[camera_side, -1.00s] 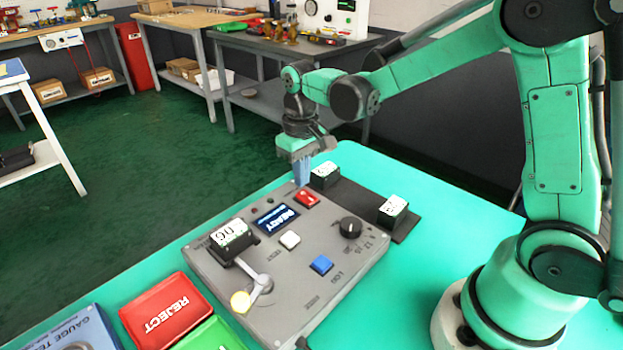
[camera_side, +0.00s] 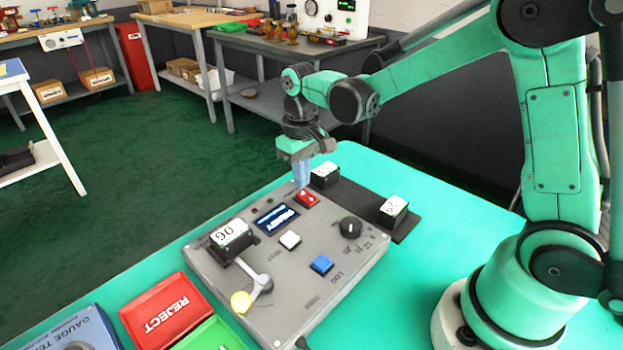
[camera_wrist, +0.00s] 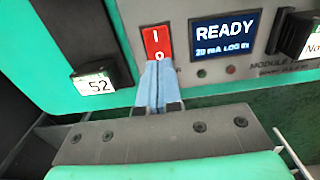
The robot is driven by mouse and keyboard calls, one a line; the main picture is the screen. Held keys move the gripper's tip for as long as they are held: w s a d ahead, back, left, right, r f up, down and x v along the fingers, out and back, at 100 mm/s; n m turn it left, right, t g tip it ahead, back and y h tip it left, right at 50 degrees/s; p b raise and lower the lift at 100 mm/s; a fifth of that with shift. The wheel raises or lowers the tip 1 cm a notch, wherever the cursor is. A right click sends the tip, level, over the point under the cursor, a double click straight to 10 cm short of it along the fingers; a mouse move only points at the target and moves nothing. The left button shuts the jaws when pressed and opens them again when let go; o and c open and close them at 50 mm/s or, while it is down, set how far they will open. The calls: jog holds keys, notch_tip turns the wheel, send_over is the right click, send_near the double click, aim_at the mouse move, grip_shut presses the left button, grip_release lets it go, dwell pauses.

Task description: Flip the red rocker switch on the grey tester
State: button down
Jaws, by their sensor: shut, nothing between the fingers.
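The grey tester (camera_side: 300,262) lies on the teal bench top. Its red rocker switch (camera_side: 307,198) is near the far edge, beside a dark display (camera_side: 277,219). In the wrist view the red rocker switch (camera_wrist: 157,43) shows "I" and "O" marks, and the display (camera_wrist: 225,30) reads READY. My gripper (camera_side: 302,181) is shut and empty, pointing down at the switch. In the wrist view the blue fingertips (camera_wrist: 157,68) are together at the "O" end of the switch and partly cover it. I cannot tell whether they touch it.
A red REJECT tray (camera_side: 168,309) lies front left.

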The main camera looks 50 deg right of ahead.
aim_at(304, 195)
jog(key=shift+f, duration=0.95)
dwell(0.3)
jog(key=shift+r, duration=3.55)
jog(key=shift+s+r, duration=0.2)
jog(key=shift+s, duration=0.05)
jog(key=s+a+r+t, duration=0.1)
jog(key=s+t, duration=0.6)
jog(key=s, duration=0.1)
jog(key=shift+s+r, duration=0.15)
jog(key=shift+s, duration=0.25)
